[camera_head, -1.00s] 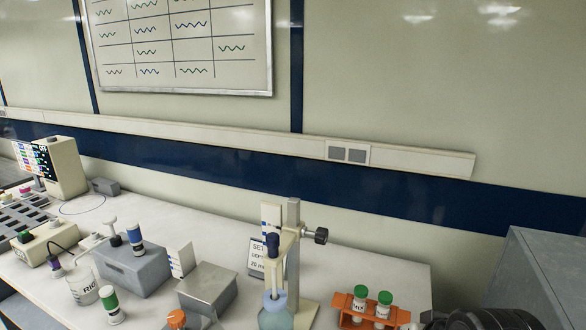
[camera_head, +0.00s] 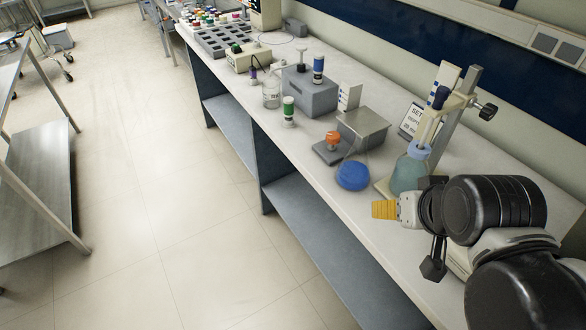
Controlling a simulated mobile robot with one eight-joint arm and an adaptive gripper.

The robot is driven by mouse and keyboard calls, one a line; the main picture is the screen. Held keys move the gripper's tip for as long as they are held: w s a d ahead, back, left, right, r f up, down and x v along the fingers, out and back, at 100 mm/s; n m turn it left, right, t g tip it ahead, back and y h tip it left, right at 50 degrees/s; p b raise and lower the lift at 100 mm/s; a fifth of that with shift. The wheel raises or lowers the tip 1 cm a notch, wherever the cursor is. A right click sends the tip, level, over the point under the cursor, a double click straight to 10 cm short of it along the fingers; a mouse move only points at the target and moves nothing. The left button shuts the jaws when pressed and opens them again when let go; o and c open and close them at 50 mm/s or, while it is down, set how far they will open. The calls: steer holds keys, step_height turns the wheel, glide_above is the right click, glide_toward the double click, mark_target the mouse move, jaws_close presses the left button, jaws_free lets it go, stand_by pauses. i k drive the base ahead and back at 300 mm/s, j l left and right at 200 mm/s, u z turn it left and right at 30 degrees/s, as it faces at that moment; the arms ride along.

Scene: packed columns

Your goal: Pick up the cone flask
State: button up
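A cone flask with blue liquid (camera_head: 352,176) stands on the bench near its front edge, its clear upper glass hard to make out. A second flask with teal liquid (camera_head: 408,174) stands under a clamp stand, with a pale blue collar and a probe in its neck. My gripper (camera_head: 384,209) shows only in part at the lower right, a yellow ridged tip pointing left. It is in front of the teal flask and to the lower right of the blue flask, apart from the blue one in the picture. Its finger gap is not clear.
The clamp stand (camera_head: 458,115) rises behind the teal flask. A small plate with an orange knob (camera_head: 333,142), a metal box (camera_head: 362,127) and a grey block (camera_head: 310,94) stand close by. A green-capped tube (camera_head: 289,110) is farther left. The floor (camera_head: 150,190) left of the bench is clear.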

mark_target(353, 172)
steer(key=u, duration=0.1)
steer(key=j+z, duration=0.25)
steer(key=j, duration=0.2)
steer(key=j+z, duration=0.3)
steer(key=k+j+z, duration=0.25)
steer(key=j, duration=0.25)
steer(key=i+j, duration=0.05)
steer(key=i, duration=0.05)
